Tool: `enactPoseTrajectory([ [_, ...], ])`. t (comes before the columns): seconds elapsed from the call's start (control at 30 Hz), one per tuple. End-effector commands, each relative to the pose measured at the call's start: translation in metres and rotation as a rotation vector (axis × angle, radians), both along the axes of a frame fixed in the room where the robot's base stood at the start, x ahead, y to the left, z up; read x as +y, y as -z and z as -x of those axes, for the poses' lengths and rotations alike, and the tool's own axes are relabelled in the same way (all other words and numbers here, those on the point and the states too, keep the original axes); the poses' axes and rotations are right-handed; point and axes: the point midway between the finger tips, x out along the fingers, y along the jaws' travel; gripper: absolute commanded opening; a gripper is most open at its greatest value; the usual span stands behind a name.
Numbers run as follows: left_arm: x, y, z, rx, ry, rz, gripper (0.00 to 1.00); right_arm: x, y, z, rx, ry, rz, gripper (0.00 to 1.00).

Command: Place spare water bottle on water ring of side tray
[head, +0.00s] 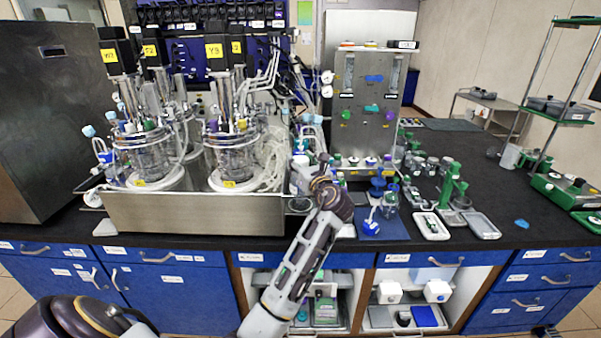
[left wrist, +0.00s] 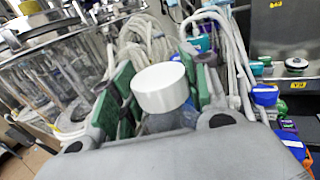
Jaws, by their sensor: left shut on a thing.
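The spare water bottle (left wrist: 166,112) is clear with a white cap (left wrist: 160,87). It is between the green-padded fingers of my left gripper (left wrist: 160,78) in the left wrist view, which is shut on it. I cannot tell which tray is the side tray, and no water ring can be made out. My right gripper is not in view.
Glass bioreactors (head: 230,150) stand in the steel tray (head: 190,215) at left. A steel pump tower (head: 368,105) stands behind and right. A blue mat (head: 385,229), white trays (head: 431,231) and a green stand (head: 452,185) lie right.

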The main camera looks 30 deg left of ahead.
Motion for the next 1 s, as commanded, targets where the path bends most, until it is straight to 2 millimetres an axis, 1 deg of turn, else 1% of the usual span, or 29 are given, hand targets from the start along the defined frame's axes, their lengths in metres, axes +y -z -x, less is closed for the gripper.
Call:
enactPoseTrajectory([
  [0.2,0.000,0.023,0.000,0.000,-0.001,-0.001,0.00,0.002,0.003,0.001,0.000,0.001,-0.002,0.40],
  [0.3,0.000,0.029,0.000,-0.001,0.000,-0.002,0.00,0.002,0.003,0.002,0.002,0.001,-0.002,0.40],
  [0.77,0.000,0.033,0.000,-0.001,0.000,-0.002,0.00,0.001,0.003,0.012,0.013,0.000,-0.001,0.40],
  [0.8,0.000,0.034,0.000,0.001,0.000,-0.001,0.49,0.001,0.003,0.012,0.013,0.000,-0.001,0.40],
  [0.93,0.000,0.034,0.000,0.001,0.000,0.000,0.66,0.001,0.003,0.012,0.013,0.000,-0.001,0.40],
  [1.0,0.000,0.034,0.000,0.001,0.000,0.001,0.67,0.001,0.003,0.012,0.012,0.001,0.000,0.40],
])
